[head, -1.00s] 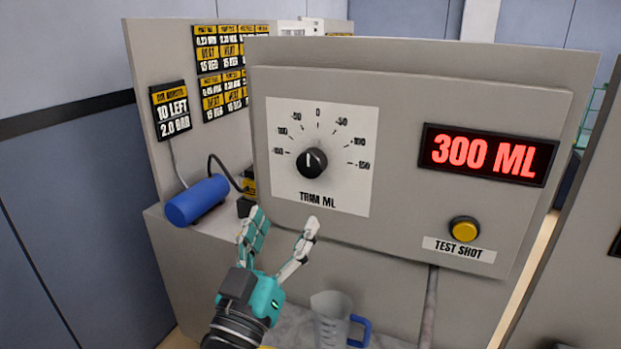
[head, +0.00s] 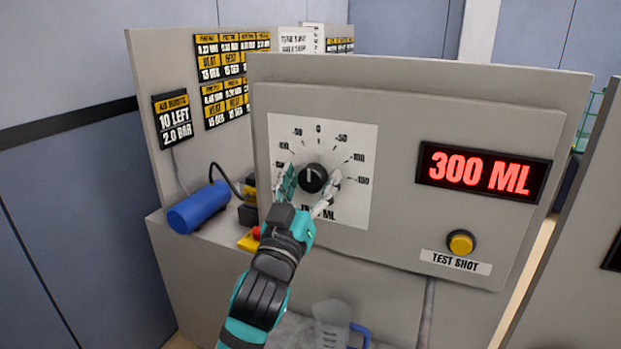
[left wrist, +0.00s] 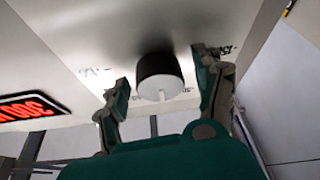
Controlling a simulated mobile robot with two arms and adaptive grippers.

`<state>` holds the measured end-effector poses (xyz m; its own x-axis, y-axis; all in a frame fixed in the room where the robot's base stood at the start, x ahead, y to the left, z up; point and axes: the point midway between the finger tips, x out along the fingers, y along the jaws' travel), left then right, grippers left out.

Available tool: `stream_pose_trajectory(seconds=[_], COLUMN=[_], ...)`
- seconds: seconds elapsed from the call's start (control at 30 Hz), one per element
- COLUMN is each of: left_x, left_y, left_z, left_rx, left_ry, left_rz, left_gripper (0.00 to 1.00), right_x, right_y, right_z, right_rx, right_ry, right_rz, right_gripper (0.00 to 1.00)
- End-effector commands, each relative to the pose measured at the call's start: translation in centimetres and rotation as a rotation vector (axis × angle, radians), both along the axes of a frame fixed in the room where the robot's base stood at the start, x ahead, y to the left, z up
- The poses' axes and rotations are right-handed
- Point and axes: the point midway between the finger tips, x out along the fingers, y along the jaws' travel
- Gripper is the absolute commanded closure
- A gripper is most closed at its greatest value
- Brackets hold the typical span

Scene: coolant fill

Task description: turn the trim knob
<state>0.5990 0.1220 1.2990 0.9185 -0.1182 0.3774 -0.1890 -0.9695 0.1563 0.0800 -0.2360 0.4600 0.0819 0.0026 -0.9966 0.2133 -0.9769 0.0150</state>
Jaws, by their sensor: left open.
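The black trim knob (head: 313,178) sits at the middle of a white dial plate (head: 357,142) on the grey panel. Its white mark points up, near 0. My left gripper (head: 311,186) is at the knob with its jaws open, one finger on each side. In the left wrist view the knob (left wrist: 160,76) stands between the two spread fingertips (left wrist: 158,88), with gaps showing on both sides. The red display (head: 484,173) reads 300 ML. My right gripper is not in view.
A yellow test shot button (head: 461,243) is at the panel's lower right. A clear jug with a blue handle (head: 332,322) stands below the panel. A blue cylinder (head: 198,208) and a red-and-yellow button box (head: 250,240) lie left of the panel.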

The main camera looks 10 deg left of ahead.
Motion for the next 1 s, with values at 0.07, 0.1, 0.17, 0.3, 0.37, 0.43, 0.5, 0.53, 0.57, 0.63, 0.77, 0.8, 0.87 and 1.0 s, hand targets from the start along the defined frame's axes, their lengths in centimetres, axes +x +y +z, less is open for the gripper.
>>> stream_pose_trajectory(seconds=[0.07,0.1,0.17,0.3,0.37,0.43,0.5,0.53,0.57,0.63,0.77,0.8,0.87,1.0], left_x=[0.0,0.0,0.0,0.0,0.0,0.0,0.0,0.0,0.0,0.0,0.0,0.0,0.0,0.0], left_y=[0.0,0.0,0.0,0.0,0.0,0.0,0.0,0.0,0.0,0.0,0.0,0.0,0.1,0.1], left_z=[0.0,0.0,0.0,0.0,0.0,0.0,0.0,0.0,0.0,0.0,0.0,0.0,0.0,0.1], left_rx=[0.000,0.000,0.000,0.000,0.000,0.000,0.000,0.001,0.001,0.002,0.019,0.029,0.048,0.122], left_ry=[0.000,0.000,0.000,0.000,0.000,0.000,0.000,0.000,0.000,0.000,-0.002,-0.004,-0.008,-0.022], left_rz=[0.000,0.000,0.000,0.000,0.000,0.000,0.000,0.000,0.000,0.001,0.001,0.001,0.002,0.001], left_gripper=[0.31,0.31,0.38,0.56,0.64,0.73,0.82,0.86,0.88,0.88,0.88,0.88,0.88,0.88], right_x=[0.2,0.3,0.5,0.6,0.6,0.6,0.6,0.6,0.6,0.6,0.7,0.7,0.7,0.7], right_y=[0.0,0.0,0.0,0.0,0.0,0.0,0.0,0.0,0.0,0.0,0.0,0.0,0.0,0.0], right_z=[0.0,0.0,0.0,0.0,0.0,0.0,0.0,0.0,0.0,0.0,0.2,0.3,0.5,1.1], right_rx=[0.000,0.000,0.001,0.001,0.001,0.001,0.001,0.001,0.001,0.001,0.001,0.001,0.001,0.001], right_ry=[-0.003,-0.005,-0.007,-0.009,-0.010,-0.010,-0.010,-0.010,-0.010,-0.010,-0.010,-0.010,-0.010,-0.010], right_rz=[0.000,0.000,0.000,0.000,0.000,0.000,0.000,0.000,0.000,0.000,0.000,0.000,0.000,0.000], right_gripper=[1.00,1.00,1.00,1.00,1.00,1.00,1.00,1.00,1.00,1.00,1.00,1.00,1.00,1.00])
